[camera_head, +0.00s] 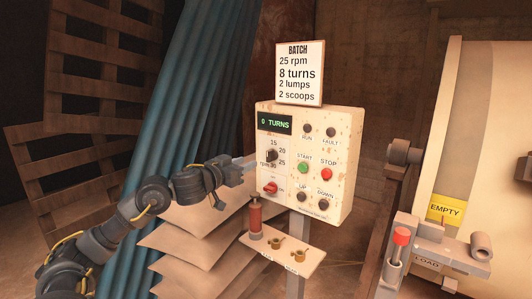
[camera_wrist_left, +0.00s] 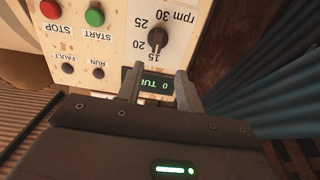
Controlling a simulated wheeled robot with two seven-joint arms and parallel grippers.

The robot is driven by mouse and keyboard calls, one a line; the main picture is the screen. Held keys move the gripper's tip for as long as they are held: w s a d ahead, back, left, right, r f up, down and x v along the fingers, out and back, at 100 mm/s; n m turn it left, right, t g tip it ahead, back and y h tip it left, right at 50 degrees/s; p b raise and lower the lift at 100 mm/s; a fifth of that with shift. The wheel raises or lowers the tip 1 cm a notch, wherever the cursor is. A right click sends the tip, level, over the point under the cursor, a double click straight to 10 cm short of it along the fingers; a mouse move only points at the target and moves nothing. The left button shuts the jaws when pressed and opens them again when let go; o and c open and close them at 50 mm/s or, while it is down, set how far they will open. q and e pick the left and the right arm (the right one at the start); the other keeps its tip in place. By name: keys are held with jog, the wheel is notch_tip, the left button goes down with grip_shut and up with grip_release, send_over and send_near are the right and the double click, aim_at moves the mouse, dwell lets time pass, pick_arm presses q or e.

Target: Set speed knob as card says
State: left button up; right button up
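The card (camera_head: 299,74) on top of the control panel reads 25 rpm, 8 turns, 2 lumps, 2 scoops. The dark speed knob (camera_head: 271,156) is on the panel's left side, with 15, 20, 25 and rpm 30 around it. In the left wrist view, upside down, the knob (camera_wrist_left: 157,37) appears to have a pale mark toward 15, but it is small. My left gripper (camera_head: 250,161) is just left of the panel edge. In the wrist view its two fingers (camera_wrist_left: 157,76) are apart and empty, with the knob beyond them, untouched. My right gripper is not in view.
The display (camera_head: 275,123) reads 0 TURNS. A red switch (camera_head: 270,188) sits below the knob, and green START (camera_head: 303,167) and red STOP (camera_head: 327,174) buttons to its right. A small shelf (camera_head: 310,259) projects below. Stacked sacks (camera_head: 185,262) stand left of it.

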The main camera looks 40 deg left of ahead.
aim_at(267, 153)
pick_arm(q)
jog(key=w+p, duration=0.1)
jog(key=w, duration=0.2)
jog(key=w+p, duration=0.1)
jog(key=w, duration=0.2)
jog(key=w+r+p, duration=0.1)
jog(key=w, duration=0.2)
jog(key=shift+w+d, duration=0.15)
jog(key=shift+w, duration=0.1)
jog(key=shift+w+f, duration=0.15)
jog(key=shift+w, duration=0.4)
grip_shut()
